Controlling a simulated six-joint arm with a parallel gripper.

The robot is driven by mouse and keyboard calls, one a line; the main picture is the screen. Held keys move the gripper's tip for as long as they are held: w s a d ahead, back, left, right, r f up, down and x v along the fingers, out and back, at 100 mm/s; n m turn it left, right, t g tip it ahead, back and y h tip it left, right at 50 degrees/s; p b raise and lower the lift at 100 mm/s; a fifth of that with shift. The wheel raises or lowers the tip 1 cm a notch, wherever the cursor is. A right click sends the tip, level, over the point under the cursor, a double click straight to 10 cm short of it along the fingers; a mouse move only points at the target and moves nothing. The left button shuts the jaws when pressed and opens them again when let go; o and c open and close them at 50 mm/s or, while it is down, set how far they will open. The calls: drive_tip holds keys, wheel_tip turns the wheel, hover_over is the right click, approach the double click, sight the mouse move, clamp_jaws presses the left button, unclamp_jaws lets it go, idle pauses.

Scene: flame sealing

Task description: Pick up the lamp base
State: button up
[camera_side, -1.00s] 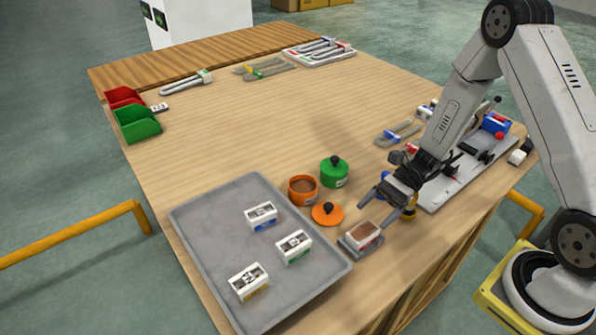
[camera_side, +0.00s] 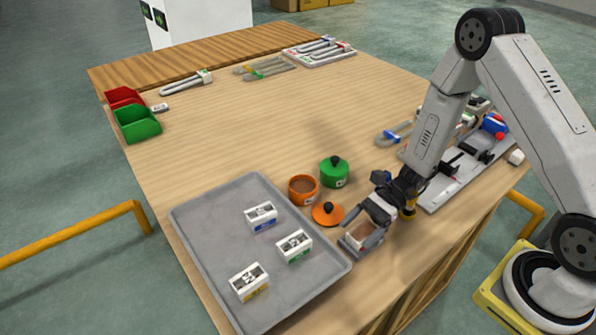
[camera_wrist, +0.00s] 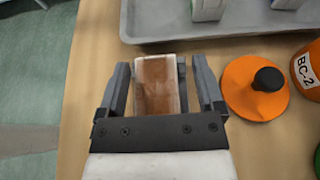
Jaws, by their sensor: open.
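The lamp base seems to be the small white open-topped block with a brown filling (camera_side: 359,238), on a grey plate (camera_side: 347,246) near the table's front edge. In the wrist view the block (camera_wrist: 158,84) lies between my two fingers, with a gap on each side. My gripper (camera_side: 367,232) is open around it, pointing down. In the wrist view my gripper (camera_wrist: 160,88) hides the block's near end.
An orange lid (camera_side: 328,215) with a black knob lies close beside my gripper. Behind it stand an orange pot (camera_side: 302,190) and a green pot (camera_side: 334,174). A grey tray (camera_side: 205,250) with several white blocks is to the left. The table's middle is clear.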

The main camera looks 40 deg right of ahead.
sight(360, 231)
idle(0.4)
clamp_jaws()
drive_tip(key=shift+w+r, duration=0.1)
drive_tip(key=shift+r, duration=0.1)
drive_tip(key=shift+r, duration=0.8)
wheel_tip(360, 231, up, 8)
idle(0.6)
